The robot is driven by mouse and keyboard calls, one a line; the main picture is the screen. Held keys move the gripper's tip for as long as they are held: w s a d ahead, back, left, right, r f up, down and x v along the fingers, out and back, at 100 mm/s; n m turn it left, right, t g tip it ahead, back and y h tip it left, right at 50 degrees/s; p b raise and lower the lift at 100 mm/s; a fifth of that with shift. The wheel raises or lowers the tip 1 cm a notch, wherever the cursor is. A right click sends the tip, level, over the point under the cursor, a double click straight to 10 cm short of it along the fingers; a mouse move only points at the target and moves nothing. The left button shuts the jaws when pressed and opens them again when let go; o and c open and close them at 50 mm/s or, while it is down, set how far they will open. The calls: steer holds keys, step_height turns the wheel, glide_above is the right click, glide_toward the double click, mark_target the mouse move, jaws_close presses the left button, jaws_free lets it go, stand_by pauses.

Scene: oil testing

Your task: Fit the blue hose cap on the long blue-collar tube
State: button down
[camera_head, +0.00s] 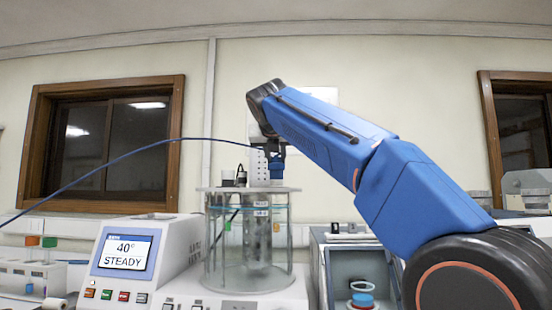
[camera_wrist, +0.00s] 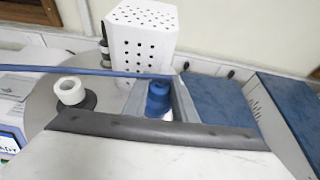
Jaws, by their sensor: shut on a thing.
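My gripper (camera_head: 273,152) is above the right part of the glass bath's lid in the head view, shut on the blue hose cap (camera_head: 277,168). In the wrist view the cap (camera_wrist: 158,95) sits between the grey fingers, with the blue hose (camera_wrist: 90,70) running off to the left. In the head view the hose (camera_head: 130,154) arcs left from the gripper. Blue shows down to just above the lid, but I cannot tell cap from tube collar there, or whether they touch. A clear upright tube (camera_head: 258,250) shows dimly inside the bath.
The glass bath (camera_head: 215,250) stands by a white controller reading 40° STEADY (camera_head: 125,250). A white perforated block (camera_wrist: 140,40) is behind the gripper. A white ring fitting (camera_wrist: 70,92) is left of it. An open grey box (camera_head: 335,262) stands to the right, a blue-topped item (camera_head: 362,300) inside.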

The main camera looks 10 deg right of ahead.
steer(key=shift+f, duration=0.55)
steer(key=c, duration=1.7)
jaws_free()
steer(key=v, duration=1.1)
